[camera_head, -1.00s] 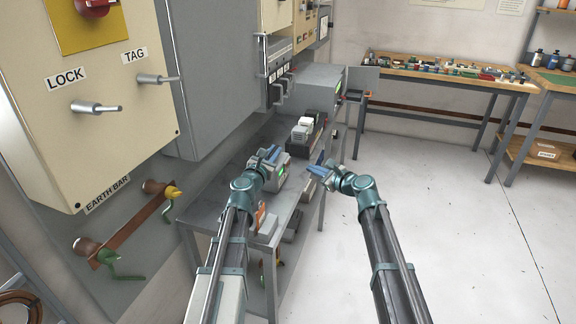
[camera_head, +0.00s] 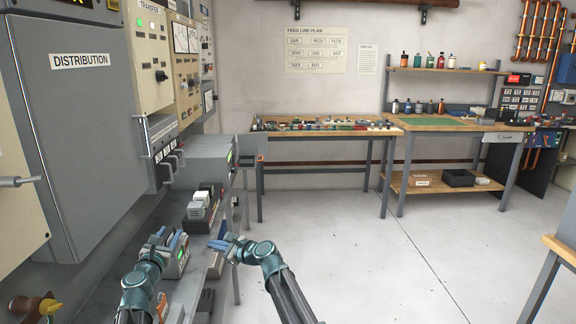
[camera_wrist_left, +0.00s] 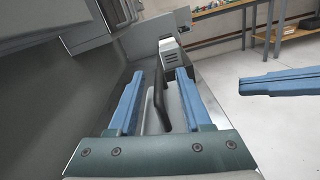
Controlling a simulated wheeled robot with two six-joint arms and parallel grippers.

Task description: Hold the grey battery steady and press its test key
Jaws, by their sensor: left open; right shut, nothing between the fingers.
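The grey battery (camera_head: 183,256) with a small green screen stands on the metal bench at the left of the head view. My left gripper (camera_head: 170,240) is open right at it, and partly covers it. In the left wrist view a dark curved handle (camera_wrist_left: 161,103) on a grey body lies between the open fingers of the left gripper (camera_wrist_left: 160,85); I cannot tell whether they touch it. My right gripper (camera_head: 216,244) is shut and empty, just right of the battery and apart from it. Its blue fingers also show at the right of the left wrist view (camera_wrist_left: 278,84). I cannot make out the test key.
A black holder with white-topped units (camera_head: 197,208) stands behind the battery, with a grey box (camera_head: 210,158) beyond. The distribution cabinet (camera_head: 75,130) rises close at left. A wooden-topped table (camera_head: 330,133) stands by the back wall. The floor (camera_head: 350,240) at right is clear.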

